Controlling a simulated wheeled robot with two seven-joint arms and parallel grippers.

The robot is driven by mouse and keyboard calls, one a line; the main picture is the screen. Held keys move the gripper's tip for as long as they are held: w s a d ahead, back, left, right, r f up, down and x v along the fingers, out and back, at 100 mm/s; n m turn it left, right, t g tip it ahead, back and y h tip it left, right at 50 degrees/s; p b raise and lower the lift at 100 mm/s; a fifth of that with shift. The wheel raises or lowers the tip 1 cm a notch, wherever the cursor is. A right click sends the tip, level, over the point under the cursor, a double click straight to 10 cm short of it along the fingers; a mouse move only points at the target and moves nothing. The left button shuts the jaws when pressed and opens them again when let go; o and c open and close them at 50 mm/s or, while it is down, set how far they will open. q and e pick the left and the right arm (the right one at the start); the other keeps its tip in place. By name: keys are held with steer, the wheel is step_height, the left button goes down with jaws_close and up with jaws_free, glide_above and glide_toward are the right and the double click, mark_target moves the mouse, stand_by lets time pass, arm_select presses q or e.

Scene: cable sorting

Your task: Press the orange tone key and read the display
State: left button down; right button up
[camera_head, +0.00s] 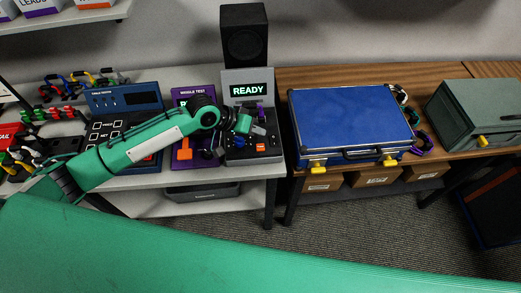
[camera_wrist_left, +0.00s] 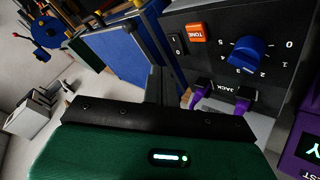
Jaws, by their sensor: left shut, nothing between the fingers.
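The tester box (camera_head: 262,155) stands at the right end of the grey bench. Its display (camera_head: 248,90) reads READY. The orange tone key (camera_head: 260,147) is on its lower front panel; in the left wrist view the key (camera_wrist_left: 197,32), marked TONE, shows beside a blue dial (camera_wrist_left: 247,52). Purple plugs (camera_wrist_left: 215,97) sit by the JACK label below. My left gripper (camera_head: 243,126) is shut and empty, over the tester's panel, up and left of the key. It appears apart from the key. Its fingertips are hard to make out. My right gripper is not in view.
A purple module-test panel (camera_head: 193,97) with an orange part is left of the tester, partly hidden by my arm. A dark blue cable tester (camera_head: 125,98) is farther left. A blue case (camera_head: 345,120) lies on the wooden bench at right, beside a grey-green box (camera_head: 475,110).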

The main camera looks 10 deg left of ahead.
arm_select(q)
steer(key=b, duration=0.3)
glide_above(257, 148)
step_height(257, 148, down, 4)
steer(key=shift+f, duration=0.65)
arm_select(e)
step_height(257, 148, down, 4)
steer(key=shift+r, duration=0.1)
arm_select(q)
steer(key=shift+f, duration=0.15)
stand_by(0.9)
steer(key=shift+f, duration=0.25)
steer(key=shift+f, duration=0.4)
stand_by(0.5)
steer(key=shift+r, duration=0.1)
steer(key=shift+r+p, duration=0.7)
steer(key=shift+p, duration=0.15)
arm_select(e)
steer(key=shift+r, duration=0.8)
